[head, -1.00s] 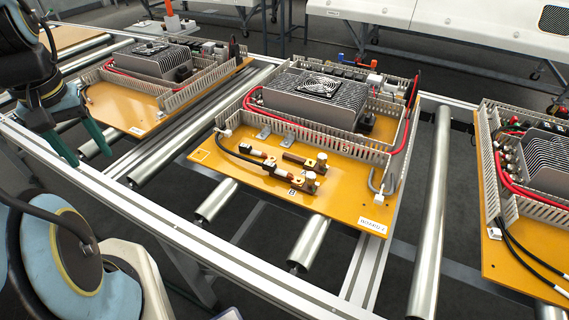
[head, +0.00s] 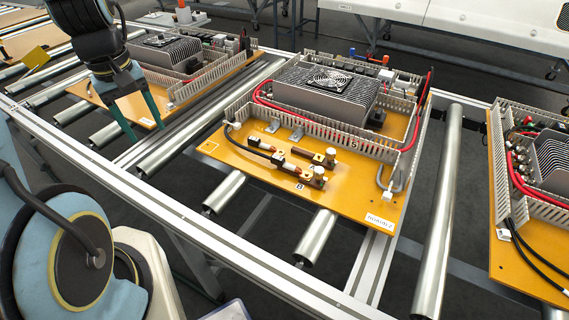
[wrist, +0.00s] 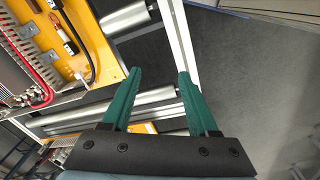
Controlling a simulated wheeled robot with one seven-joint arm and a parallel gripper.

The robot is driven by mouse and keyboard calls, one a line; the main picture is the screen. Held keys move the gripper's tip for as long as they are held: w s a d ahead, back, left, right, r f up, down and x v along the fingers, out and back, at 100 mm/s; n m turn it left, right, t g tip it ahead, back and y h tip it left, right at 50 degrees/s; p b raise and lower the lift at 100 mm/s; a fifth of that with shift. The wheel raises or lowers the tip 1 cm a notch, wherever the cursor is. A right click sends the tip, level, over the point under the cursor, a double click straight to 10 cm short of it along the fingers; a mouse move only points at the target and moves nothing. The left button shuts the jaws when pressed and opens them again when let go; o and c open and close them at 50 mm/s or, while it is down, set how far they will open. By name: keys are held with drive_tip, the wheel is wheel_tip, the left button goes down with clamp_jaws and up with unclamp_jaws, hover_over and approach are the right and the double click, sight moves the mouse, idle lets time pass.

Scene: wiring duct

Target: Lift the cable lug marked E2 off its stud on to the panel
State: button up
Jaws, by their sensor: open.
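The orange panel (head: 250,185) lies on the rollers in the middle of the head view. Two cable lugs are near its front: a front lug (head: 290,168) on a black cable and a rear lug (head: 308,155). Brass studs (head: 318,178) stand at their right ends. A letter B is printed beside the front one; no E2 marking is readable. My gripper (head: 147,134) has green fingers, spread and empty, to the left of this panel, well apart from the lugs. In the wrist view my gripper (wrist: 160,73) is open over rollers and floor, with an orange panel (wrist: 100,35) at upper left.
A finned heatsink with a fan (head: 325,85) and slotted grey duct walls (head: 300,128) stand behind the lugs. Similar panels lie left (head: 150,108) and right (head: 535,258). The aluminium frame rail (head: 180,215) runs along the front.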

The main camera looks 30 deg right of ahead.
drive_tip(key=d+f+n+g, duration=0.1)
drive_tip(key=d+f+n, duration=0.25)
drive_tip(key=d, duration=1.05)
drive_tip(key=n, duration=0.1)
hover_over(282, 159)
drive_tip(key=shift+y, duration=0.4)
drive_tip(key=f, duration=1)
drive_tip(key=shift+a, duration=0.3)
drive_tip(key=shift+d+f+p, duration=0.15)
drive_tip(key=shift+f+p, duration=0.45)
drive_tip(key=shift+f, duration=0.7)
drive_tip(key=shift+d+f+p, duration=0.15)
drive_tip(key=shift+f+p, duration=0.4)
drive_tip(key=shift+f, duration=0.75)
clamp_jaws()
